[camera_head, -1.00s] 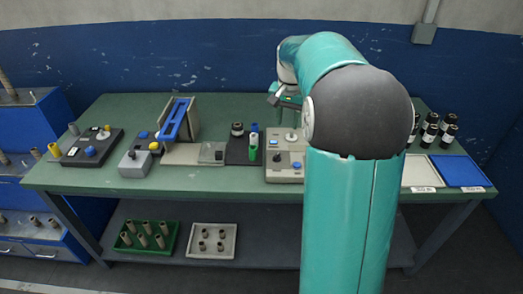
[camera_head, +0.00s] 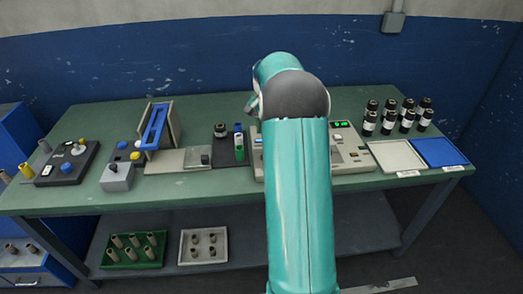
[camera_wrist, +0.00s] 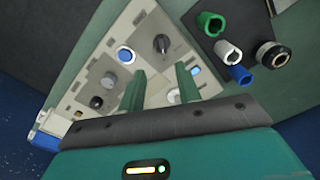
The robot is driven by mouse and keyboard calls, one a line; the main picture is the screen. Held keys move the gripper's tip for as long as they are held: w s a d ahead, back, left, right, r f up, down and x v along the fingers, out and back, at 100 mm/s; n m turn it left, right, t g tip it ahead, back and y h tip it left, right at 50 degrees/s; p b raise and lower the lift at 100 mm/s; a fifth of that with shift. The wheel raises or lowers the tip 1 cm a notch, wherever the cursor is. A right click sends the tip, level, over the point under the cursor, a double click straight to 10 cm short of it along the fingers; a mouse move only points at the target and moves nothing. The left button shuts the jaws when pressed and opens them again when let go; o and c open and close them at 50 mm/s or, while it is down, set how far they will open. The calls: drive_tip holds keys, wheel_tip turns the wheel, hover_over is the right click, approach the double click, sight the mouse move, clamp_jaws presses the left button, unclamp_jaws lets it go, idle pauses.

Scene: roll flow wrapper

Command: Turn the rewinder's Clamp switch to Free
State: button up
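A beige console (camera_head: 352,159) with a lit green display stands on the bench, partly hidden behind my arm in the head view. In the wrist view its beige panel (camera_wrist: 120,60) carries a black rotary knob (camera_wrist: 162,43), a round blue button (camera_wrist: 125,55), a grey knob (camera_wrist: 108,79) and a dark knob (camera_wrist: 96,102). No label is readable, so I cannot tell which control is the Clamp switch. My gripper (camera_wrist: 159,72) is open, its two green fingers apart over the panel with nothing seen between them. The head view hides my gripper behind my arm.
Green, white and blue cylinders (camera_wrist: 228,52) and a black roll (camera_wrist: 271,55) stand beside the panel. A white tray (camera_head: 398,156), a blue tray (camera_head: 440,152) and several dark bottles (camera_head: 398,115) are at the right. A grey box (camera_head: 118,177) and a black unit (camera_head: 67,163) are at the left.

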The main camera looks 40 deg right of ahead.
drive_tip(key=f, duration=1)
drive_tip(key=shift+w+a+f, duration=0.1)
drive_tip(key=shift+w+f, duration=0.1)
drive_tip(key=shift+c, duration=0.2)
clamp_jaws()
